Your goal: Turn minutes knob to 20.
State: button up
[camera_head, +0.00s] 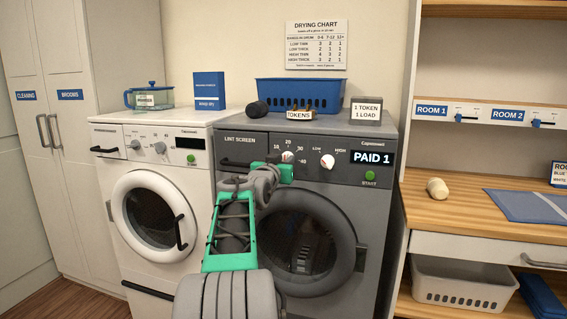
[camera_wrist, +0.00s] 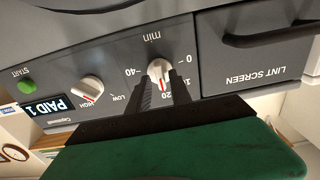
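The minutes knob (camera_wrist: 160,70) is white with a red pointer line, on the dark grey dryer panel, marked "min". The wrist view shows it upside down. Its red line points at or close to the 20 mark; the fingers partly cover the marks beside it. My gripper (camera_wrist: 162,84) has its two dark fingers close together, one on each side of the knob, and looks shut on it; the exact contact is hard to see. In the head view my gripper (camera_head: 287,170) is at the panel, just below the partly hidden minutes knob (camera_head: 288,157).
A second white knob (camera_head: 327,161), LOW to HIGH, sits to the right, with a green START button (camera_head: 370,176) and a "PAID 1" display (camera_head: 372,158). The lint screen handle (camera_head: 242,164) is to the left. A blue basket (camera_head: 300,94) stands on top.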

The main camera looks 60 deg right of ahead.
jog(key=shift+o, duration=0.5)
jog(key=shift+f, duration=0.1)
jog(key=shift+a, duration=0.1)
jog(key=s+a, duration=0.1)
jog(key=a, duration=0.6)
jog(key=shift+a, duration=0.25)
